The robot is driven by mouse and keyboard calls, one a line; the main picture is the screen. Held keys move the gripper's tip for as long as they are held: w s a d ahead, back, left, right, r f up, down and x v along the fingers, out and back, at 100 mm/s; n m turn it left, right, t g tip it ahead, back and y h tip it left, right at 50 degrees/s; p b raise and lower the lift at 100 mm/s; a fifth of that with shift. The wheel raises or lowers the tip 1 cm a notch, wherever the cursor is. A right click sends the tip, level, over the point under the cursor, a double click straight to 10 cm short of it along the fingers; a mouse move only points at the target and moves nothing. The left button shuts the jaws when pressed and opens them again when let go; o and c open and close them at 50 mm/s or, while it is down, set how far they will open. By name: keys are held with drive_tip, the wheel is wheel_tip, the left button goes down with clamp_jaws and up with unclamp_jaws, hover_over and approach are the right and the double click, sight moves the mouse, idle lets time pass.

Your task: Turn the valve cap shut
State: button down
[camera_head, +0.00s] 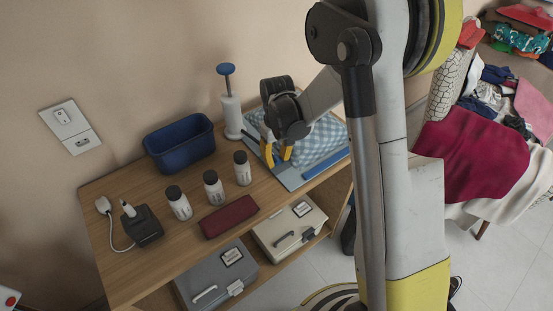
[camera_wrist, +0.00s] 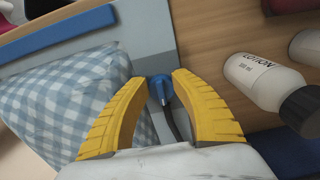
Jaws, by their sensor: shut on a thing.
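The blue valve cap (camera_wrist: 158,88) shows between my fingertips in the wrist view, with a dark strip or hose running from it toward my wrist. It sits at the edge of a flat grey-blue bag (camera_wrist: 148,32) that holds blue-and-white checked cloth (camera_wrist: 62,100). In the head view, the checked cloth (camera_head: 322,138) lies on the wooden table, and my gripper (camera_head: 277,160) points down at the bag's near left part. My yellow fingers are closed in on the cap. The cap is hidden in the head view, and its turned angle cannot be told.
A white pump with a blue handle (camera_head: 231,108) stands behind my gripper. Several lotion bottles (camera_head: 212,187), a blue bin (camera_head: 180,146), a dark red folded item (camera_head: 229,217) and a black charger (camera_head: 143,226) share the table. Cases (camera_head: 290,231) sit below. A laundry pile (camera_head: 470,150) lies right.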

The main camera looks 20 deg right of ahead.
sight(277, 158)
drive_tip(key=shift+n, duration=0.4)
drive_tip(key=c, duration=1)
unclamp_jaws()
drive_tip(key=shift+w, duration=0.1)
wheel_tip(277, 158, up, 12)
